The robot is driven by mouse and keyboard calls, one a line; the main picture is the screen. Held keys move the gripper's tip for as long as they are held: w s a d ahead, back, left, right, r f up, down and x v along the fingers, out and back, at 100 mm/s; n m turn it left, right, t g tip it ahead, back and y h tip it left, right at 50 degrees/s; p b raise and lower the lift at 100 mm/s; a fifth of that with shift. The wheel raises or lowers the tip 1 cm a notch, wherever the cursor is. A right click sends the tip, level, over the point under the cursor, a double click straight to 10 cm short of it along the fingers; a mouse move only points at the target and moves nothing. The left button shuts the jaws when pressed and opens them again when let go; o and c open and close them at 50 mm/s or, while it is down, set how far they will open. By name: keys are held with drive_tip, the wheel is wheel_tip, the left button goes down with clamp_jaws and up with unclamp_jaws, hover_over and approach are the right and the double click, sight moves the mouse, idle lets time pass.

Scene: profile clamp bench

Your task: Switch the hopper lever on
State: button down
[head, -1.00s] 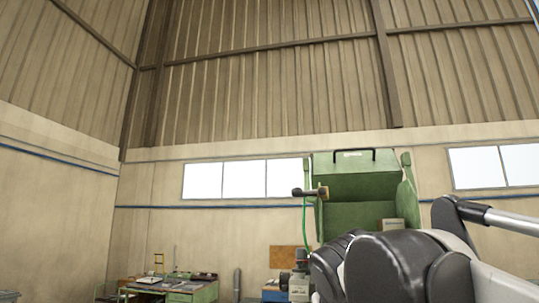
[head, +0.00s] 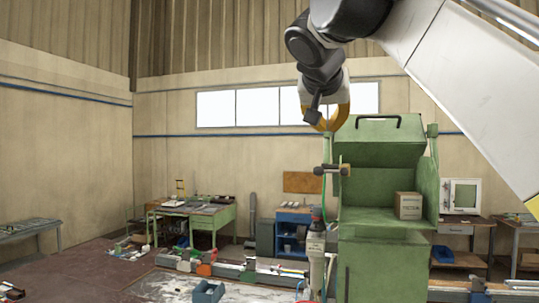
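The green hopper (head: 384,240) stands right of centre in the head view. It has an open front, a lid with a black handle, and a cardboard box (head: 408,205) inside. The hopper lever (head: 326,170), with a black knob and a tan part, sticks out level to the left from the hopper's left side. My gripper (head: 327,122), dark with an orange-yellow part, hangs above the lever in the picture and seems apart from it. Its fingertips are too small and overlapped to show whether they are open. I see nothing held in it.
A grey-white cylinder unit (head: 315,258) with a green hose stands left of the hopper. A long rail (head: 230,271) runs across in front, with a blue bin (head: 208,292) nearby. Green workbench (head: 226,217) stands at the back left. The air left of the lever looks clear.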

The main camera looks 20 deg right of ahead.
drive_tip(key=p, duration=0.2)
hover_over(329, 171)
wheel_tip(329, 171, down, 4)
wheel_tip(329, 171, down, 4)
drive_tip(key=shift+r, duration=0.25)
drive_tip(key=shift+w+f, duration=0.1)
drive_tip(key=shift+f, duration=0.3)
drive_tip(key=shift+s, duration=0.2)
drive_tip(key=shift+a, duration=0.1)
